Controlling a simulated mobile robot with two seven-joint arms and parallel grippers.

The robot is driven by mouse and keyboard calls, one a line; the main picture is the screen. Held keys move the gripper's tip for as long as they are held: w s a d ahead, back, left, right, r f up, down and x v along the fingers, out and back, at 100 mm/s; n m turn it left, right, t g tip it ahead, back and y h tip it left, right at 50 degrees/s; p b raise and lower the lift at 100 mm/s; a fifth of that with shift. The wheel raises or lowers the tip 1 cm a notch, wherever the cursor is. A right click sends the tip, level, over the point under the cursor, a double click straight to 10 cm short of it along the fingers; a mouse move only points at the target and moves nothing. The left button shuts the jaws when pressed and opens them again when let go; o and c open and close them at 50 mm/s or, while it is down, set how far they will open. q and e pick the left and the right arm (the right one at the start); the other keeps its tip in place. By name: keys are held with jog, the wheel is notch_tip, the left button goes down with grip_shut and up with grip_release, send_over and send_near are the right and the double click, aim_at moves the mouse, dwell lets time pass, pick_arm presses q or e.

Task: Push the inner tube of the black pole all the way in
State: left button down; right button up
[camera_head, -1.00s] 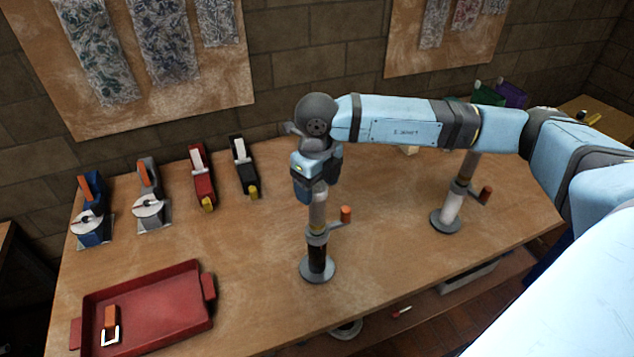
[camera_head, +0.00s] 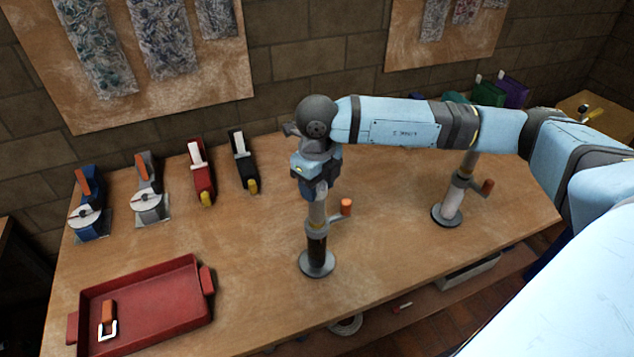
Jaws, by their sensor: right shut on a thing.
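The black pole (camera_head: 317,248) stands upright on a round grey base on the workbench. Its grey inner tube (camera_head: 316,212) rises from the collar, which has an orange-ended lever (camera_head: 346,207) sticking out to the right. My right gripper (camera_head: 314,188) is over the top of the tube, pointing down, and is shut on the inner tube. The gripper and wrist hide the tube's upper end. A length of grey tube still shows between gripper and collar. My left gripper is not in view.
A white pole (camera_head: 448,206) with its own lever stands to the right, partly behind my right arm. A red tray (camera_head: 150,318) holding an orange-handled piece is at front left. Several clamp-like tools (camera_head: 202,175) stand along the back left. Bare bench lies between tray and black pole.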

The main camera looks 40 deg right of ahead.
aim_at(317, 207)
notch_tip(317, 207, down, 8)
jog(key=b, duration=0.5)
jog(key=shift+r, duration=0.2)
jog(key=shift+s+r, duration=0.1)
jog(key=o, duration=1.3)
jog(key=shift+r, duration=0.25)
notch_tip(317, 207, up, 13)
jog(key=shift+f+b, duration=0.1)
jog(key=shift+b, duration=0.3)
jog(key=shift+r, duration=0.25)
